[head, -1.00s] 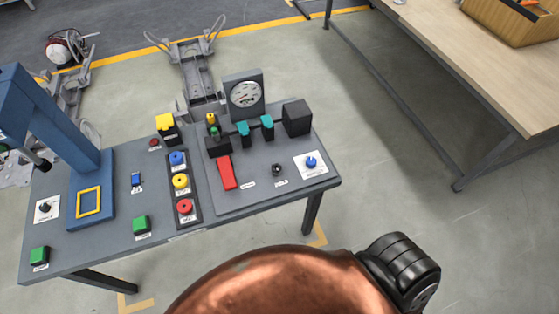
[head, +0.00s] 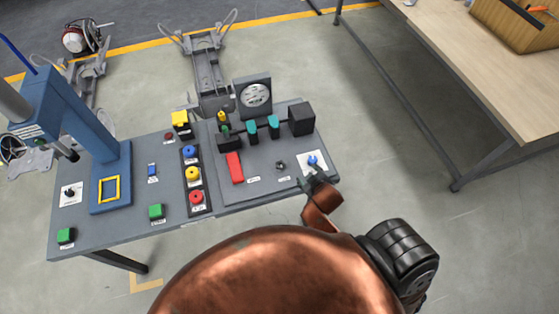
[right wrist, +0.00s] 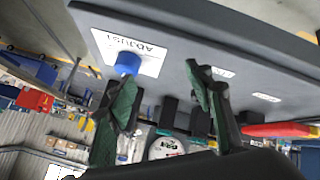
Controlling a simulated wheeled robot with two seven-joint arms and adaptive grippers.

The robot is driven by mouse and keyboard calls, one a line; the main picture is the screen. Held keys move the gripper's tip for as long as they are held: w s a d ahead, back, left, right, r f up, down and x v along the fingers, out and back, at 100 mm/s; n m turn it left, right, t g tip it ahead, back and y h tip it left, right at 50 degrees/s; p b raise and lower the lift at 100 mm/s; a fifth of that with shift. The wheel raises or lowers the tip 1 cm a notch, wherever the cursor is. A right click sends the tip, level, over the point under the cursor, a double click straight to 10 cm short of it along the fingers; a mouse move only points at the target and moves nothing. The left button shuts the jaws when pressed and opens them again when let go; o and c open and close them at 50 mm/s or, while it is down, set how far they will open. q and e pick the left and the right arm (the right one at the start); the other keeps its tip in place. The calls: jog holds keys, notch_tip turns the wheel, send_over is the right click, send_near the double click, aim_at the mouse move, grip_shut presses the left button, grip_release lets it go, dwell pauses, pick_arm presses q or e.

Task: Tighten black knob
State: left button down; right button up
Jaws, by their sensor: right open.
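A small black knob (head: 280,165) stands on the right part of the grey panel, left of a blue knob (head: 312,160) on a white plate. Another black knob (head: 70,193) sits on a white plate at the panel's far left. My right gripper (head: 309,182) is at the panel's front right edge, close to the blue knob's plate and right of the nearer black knob. In the right wrist view its two green-padded fingers (right wrist: 158,82) are spread with nothing between them. The blue knob (right wrist: 128,63) shows by one fingertip; I cannot make out the black knob there. My left gripper is out of view.
The panel table (head: 130,235) also carries a red lever (head: 235,168), a gauge (head: 255,94), a black block (head: 301,119), teal clamps, coloured buttons and a blue press (head: 90,120). A wooden table (head: 470,60) stands at right. The floor between the tables is clear.

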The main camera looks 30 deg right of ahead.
jog(key=w+a+r+n+t+y, duration=0.2)
jog(key=w+a+r+n+t, duration=0.35)
jog(key=w+r, duration=0.45)
jog(key=w+a+r+n+t+y, duration=0.3)
jog(key=w+a+r+n+t, duration=0.25)
jog(key=r, duration=0.65)
jog(key=a+r+n+g+y, duration=0.3)
jog(key=a+n+y, duration=0.3)
jog(key=a+n, duration=0.25)
jog(key=a+r+n+g+y, duration=0.25)
jog(key=a+n+y, duration=0.25)
jog(key=a+n, duration=0.35)
jog(key=n+g+h+p, duration=0.1)
jog(key=n+g+h, duration=1.2)
jog(key=n+g, duration=0.1)
send_over(279, 164)
notch_tip(279, 164, down, 21)
jog(key=shift+a+f, duration=0.1)
jog(key=shift+d+f, duration=0.2)
jog(key=shift+d, duration=0.05)
jog(key=shift+a+f+p, duration=0.1)
jog(key=shift+f+p, duration=0.55)
jog(key=shift+f, duration=2.95)
